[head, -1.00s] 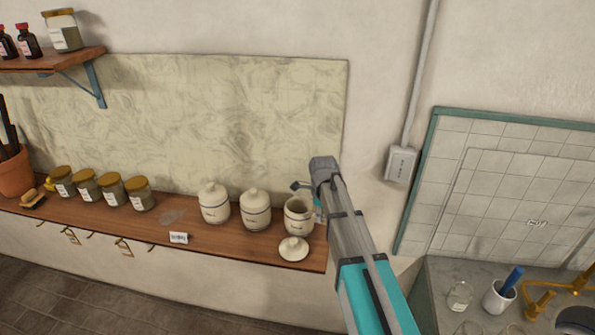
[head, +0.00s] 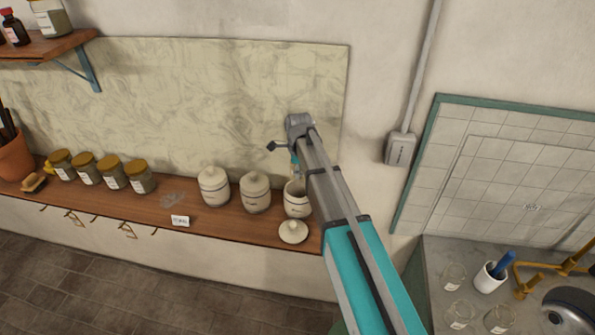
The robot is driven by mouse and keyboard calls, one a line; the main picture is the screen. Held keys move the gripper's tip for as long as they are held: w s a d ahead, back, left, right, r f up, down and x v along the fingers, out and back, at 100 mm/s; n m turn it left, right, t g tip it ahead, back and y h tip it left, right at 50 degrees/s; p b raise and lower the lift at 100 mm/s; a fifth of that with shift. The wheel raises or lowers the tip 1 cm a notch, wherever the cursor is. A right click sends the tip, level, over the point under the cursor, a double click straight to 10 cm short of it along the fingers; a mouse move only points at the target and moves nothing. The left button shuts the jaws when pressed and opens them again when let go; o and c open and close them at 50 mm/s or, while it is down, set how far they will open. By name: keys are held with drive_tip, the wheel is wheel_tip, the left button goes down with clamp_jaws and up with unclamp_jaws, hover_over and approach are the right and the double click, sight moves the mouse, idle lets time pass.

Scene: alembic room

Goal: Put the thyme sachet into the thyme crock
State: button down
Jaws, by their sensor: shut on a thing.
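Three cream crocks stand on the wooden shelf (head: 235,222). The left crock (head: 214,188) and middle crock (head: 255,193) have lids on. The right crock (head: 295,203) is open, partly hidden by my arm, and its lid (head: 293,232) lies in front of it. The lettering is too small to read, so I cannot tell from it which one is the thyme crock. My gripper (head: 295,168) points down above the open crock, mostly hidden by my arm. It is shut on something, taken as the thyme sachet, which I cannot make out.
Several labelled jars (head: 112,172) with yellowish lids stand to the left on the same shelf. A small label card (head: 180,221) stands near the shelf's front edge. A wall box (head: 400,149) and conduit are to the right, above a sink counter with glassware.

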drive_tip(key=shift+f, duration=0.2)
drive_tip(key=shift+f+b, duration=2.15)
drive_tip(key=shift+b, duration=0.15)
drive_tip(key=shift+c, duration=1.9)
unclamp_jaws()
drive_tip(key=shift+r, duration=0.15)
drive_tip(key=shift+r+p, duration=3.4)
drive_tip(key=shift+p, duration=0.1)
drive_tip(key=shift+f, duration=0.1)
